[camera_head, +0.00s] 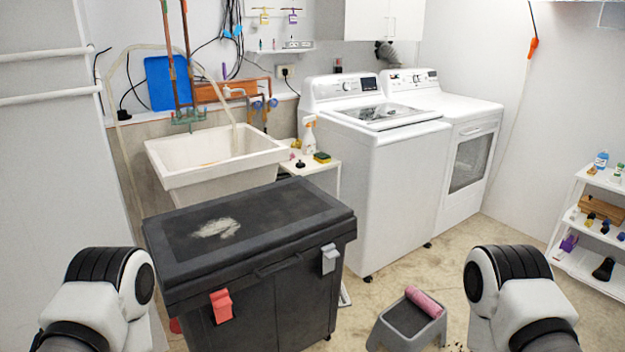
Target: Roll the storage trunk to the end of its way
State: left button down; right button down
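The storage trunk (270,295) is a large black box with a shut lid, standing upright at the lower left in the head view. Its lid has a pale smear on top. A red latch (221,306) and a grey latch (330,258) are on its front, with a handle between them. Its base and any wheels are hidden below the frame or not clear. White and black links of my two arms show at the lower left and lower right, apart from the trunk's front middle. Neither gripper shows.
A white sink (215,160) stands behind the trunk, beside a small white table (322,168). A washer (385,185) and dryer (470,160) stand right of it. A grey step stool (408,325) with a pink roll (424,302) is on the floor. A shelf (570,260) is far right.

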aim_at(294, 309)
jog(key=i+l+u, duration=0.15)
jog(key=u, duration=0.35)
jog(key=l+u, duration=0.5)
jog(key=i+l+u, duration=0.1)
jog(key=l+u, duration=0.2)
jog(key=l, duration=1.4)
jog(key=k+l+u, duration=0.1)
jog(key=l+u, duration=0.25)
jog(key=l, duration=1.9)
jog(key=k+l, duration=0.1)
jog(key=l, duration=0.55)
